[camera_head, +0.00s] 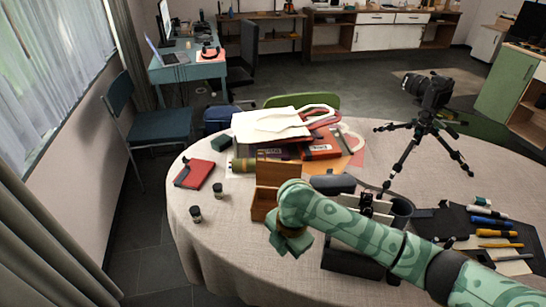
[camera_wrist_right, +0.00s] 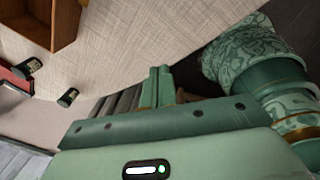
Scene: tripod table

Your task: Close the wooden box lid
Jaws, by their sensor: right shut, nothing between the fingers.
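The wooden box (camera_head: 262,203) stands on the round table. Its brown lid (camera_head: 278,172) is raised upright at the back of the box. Part of the box is hidden behind my right arm. In the right wrist view the box (camera_wrist_right: 40,30) shows at the top left, with its inside partly visible. My right gripper (camera_head: 289,244) hangs in front of the box, toward the table's near edge, apart from the lid. In the wrist view the right gripper's fingers (camera_wrist_right: 157,86) are together, with nothing held. My left gripper is not in view.
Two small dark jars (camera_head: 195,214) (camera_head: 218,190) and a red notebook (camera_head: 195,174) lie left of the box. Books with a white bag (camera_head: 270,124) are behind it. A camera on a tripod (camera_head: 426,120) and a dark mat with pens (camera_head: 470,226) are on the right.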

